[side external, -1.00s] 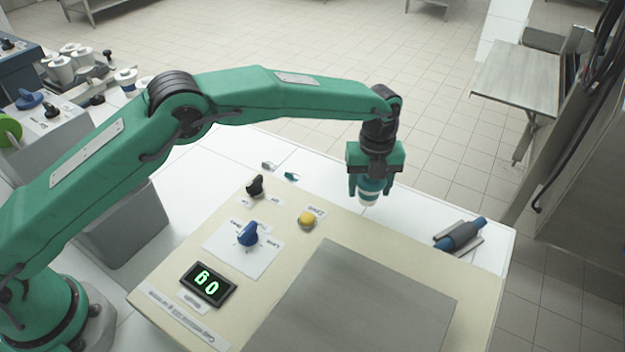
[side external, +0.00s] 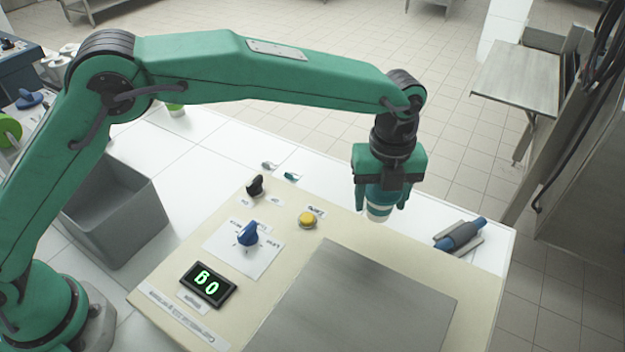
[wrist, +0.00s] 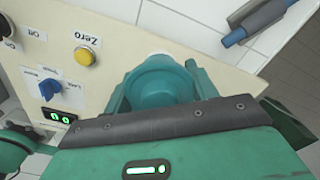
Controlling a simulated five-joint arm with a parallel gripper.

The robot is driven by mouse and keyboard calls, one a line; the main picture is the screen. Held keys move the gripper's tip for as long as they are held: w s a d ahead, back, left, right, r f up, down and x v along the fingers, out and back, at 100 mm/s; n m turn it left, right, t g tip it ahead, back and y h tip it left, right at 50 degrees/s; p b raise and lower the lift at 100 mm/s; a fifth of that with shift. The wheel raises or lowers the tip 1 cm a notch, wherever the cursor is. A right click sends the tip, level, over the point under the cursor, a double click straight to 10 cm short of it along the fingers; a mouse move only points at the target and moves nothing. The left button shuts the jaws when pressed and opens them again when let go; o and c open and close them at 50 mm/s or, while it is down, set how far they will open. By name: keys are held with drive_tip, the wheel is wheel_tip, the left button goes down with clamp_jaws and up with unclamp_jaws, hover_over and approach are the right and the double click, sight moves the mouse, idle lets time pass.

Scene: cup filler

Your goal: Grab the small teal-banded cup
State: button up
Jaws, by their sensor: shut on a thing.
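The cup looks upright and appears held above the surface, near the far edge of the cream panel (side external: 335,232). The fingers hide part of its sides.
The panel carries a yellow button (side external: 307,220), a blue knob (side external: 247,234), a black knob (side external: 255,186), a lit display (side external: 208,285) and a grey plate (side external: 355,305). A grey bin (side external: 115,215) stands left.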

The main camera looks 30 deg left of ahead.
drive_tip(key=shift+s+d+r, duration=0.1)
drive_tip(key=shift+s+r, duration=0.05)
drive_tip(key=shift+s, duration=0.1)
idle(0.5)
